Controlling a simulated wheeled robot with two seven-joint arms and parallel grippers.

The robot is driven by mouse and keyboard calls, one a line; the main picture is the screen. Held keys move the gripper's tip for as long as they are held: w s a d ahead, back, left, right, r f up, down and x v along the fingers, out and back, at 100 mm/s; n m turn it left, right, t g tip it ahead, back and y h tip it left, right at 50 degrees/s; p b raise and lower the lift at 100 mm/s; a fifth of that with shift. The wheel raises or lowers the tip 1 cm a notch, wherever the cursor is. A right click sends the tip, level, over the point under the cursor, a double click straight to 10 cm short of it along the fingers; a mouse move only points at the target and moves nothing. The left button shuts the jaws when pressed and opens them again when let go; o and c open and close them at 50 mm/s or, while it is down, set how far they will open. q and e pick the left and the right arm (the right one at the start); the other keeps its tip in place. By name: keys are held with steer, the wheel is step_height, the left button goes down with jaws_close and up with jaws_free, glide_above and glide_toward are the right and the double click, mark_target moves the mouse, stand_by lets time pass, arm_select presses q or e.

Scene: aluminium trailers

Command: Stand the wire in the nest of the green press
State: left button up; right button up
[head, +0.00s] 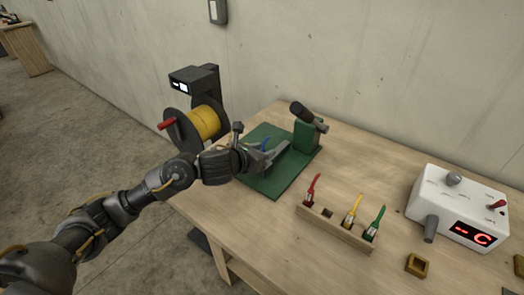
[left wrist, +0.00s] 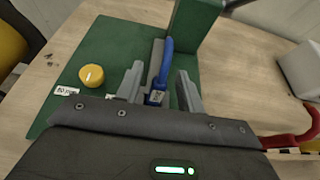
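The green press has a flat base (head: 267,184) and a green upright block (head: 307,137) with a black lever on top. The blue wire (left wrist: 164,62) has a metallic end and also shows partly behind my gripper in the head view (head: 265,144). My left gripper (head: 272,154) is above the press base. In the left wrist view its fingers (left wrist: 160,90) are apart, one on each side of the blue wire, with gaps visible. The nest is not clearly visible, so I cannot tell whether the wire's lower end sits in it. My right gripper is out of view.
A wooden rack (head: 333,229) holds red, yellow and green wires and has an empty slot. A white box (head: 457,207) with a red display stands at right. A yellow button (left wrist: 91,76) is on the press base. A yellow spool (head: 203,122) stands behind my left arm.

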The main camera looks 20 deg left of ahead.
arm_select(q)
steer(key=shift+r+p, duration=0.25)
steer(key=shift+p, duration=0.1)
steer(key=p+v, duration=0.1)
steer(key=v, duration=1.1)
steer(key=shift+f, duration=0.2)
steer(key=shift+s, duration=0.1)
